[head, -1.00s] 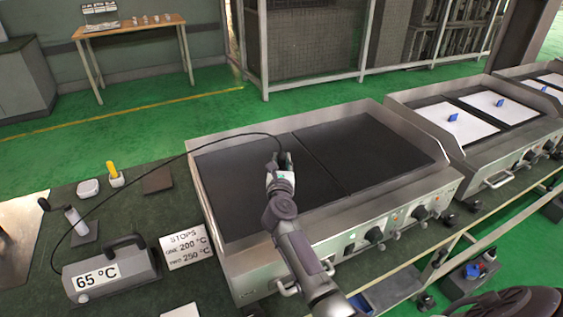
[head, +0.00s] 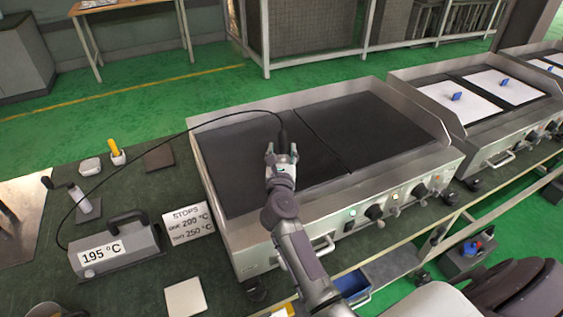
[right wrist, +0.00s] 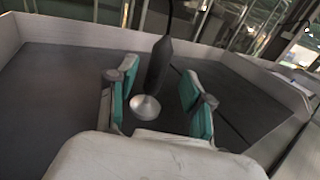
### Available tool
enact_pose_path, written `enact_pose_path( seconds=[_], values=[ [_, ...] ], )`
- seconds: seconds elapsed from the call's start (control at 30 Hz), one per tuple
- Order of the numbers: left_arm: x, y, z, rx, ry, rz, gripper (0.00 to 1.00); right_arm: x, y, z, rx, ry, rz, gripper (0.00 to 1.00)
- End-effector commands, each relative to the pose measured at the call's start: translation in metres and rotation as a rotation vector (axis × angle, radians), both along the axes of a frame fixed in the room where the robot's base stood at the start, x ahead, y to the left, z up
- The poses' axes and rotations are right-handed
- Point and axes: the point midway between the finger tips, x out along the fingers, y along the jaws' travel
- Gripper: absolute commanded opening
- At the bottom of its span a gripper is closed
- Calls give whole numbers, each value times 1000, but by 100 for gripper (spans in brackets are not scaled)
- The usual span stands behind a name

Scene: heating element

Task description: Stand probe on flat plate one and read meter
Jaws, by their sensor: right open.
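The black probe (head: 283,139) stands upright on the left dark flat plate (head: 232,170) of the near griddle. Its silver round foot shows on the plate in the right wrist view (right wrist: 146,108). My right gripper (head: 281,157) is open, its teal-padded fingers (right wrist: 157,95) on either side of the probe, with gaps visible. A thin black cable runs from the probe to the grey meter (head: 118,247), whose display reads 195 °C. A card (head: 187,221) beside it reads STOPS, one 200 °C, two 250 °C. My left gripper is out of view.
The right dark plate (head: 375,128) is bare. Griddle knobs (head: 374,212) line the front, with a lit green lamp. Other griddles with white plates (head: 462,102) stand to the right. A yellow-handled tool (head: 116,150) and a brown square (head: 159,159) lie on the left bench.

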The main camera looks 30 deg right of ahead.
Motion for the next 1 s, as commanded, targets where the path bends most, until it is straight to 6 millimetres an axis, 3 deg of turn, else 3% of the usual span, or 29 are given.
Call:
enact_pose_path(
  seconds=[0.1, 0.3, 1.0],
  values=[
    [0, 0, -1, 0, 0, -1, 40, -22, 14, -1, 2, 1, 1, 51],
    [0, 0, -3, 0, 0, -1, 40, -46, 27, -1, 1, -1, 1, 51],
    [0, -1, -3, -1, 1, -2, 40, -52, 32, 4, -37, -2, 15, 51]
  ],
)
